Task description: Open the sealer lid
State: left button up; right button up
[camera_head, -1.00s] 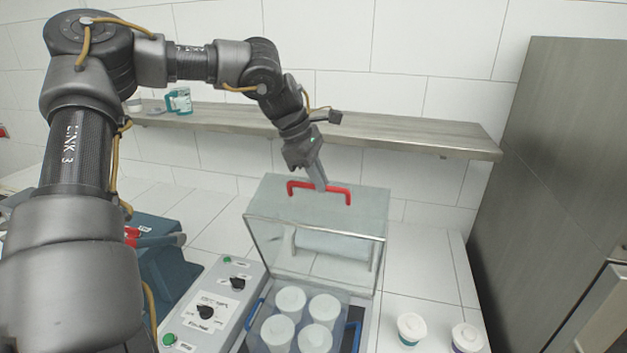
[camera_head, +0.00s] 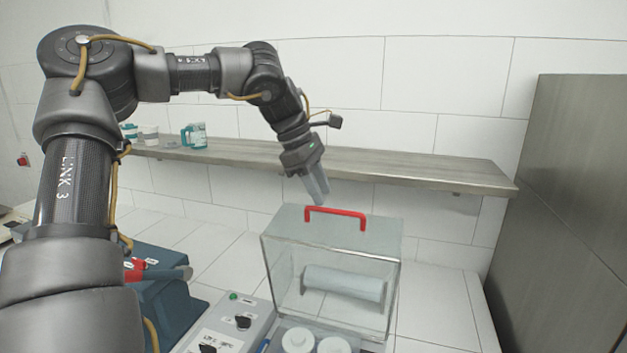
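The sealer's clear box-shaped lid (camera_head: 335,251) stands raised behind the cups in the head view. It has a red handle (camera_head: 336,213) on its top face and a white roll (camera_head: 343,283) shows inside it. White-lidded cups (camera_head: 298,340) sit in front of the lid at the bottom edge, partly cut off. My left gripper (camera_head: 317,198) is just above the left part of the handle, apart from it. Its two fingers point down, slightly spread, with nothing between them. My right gripper is not in view.
The grey control box (camera_head: 258,310) with knobs and a green button is left of the cups. A dark blue container (camera_head: 165,300) is farther left. A metal shelf (camera_head: 400,170) with cups (camera_head: 194,136) runs along the wall behind. A tall cabinet (camera_head: 565,200) stands right; counter between is clear.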

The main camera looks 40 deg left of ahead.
pick_arm(q)
jog(key=shift+v, duration=2.1)
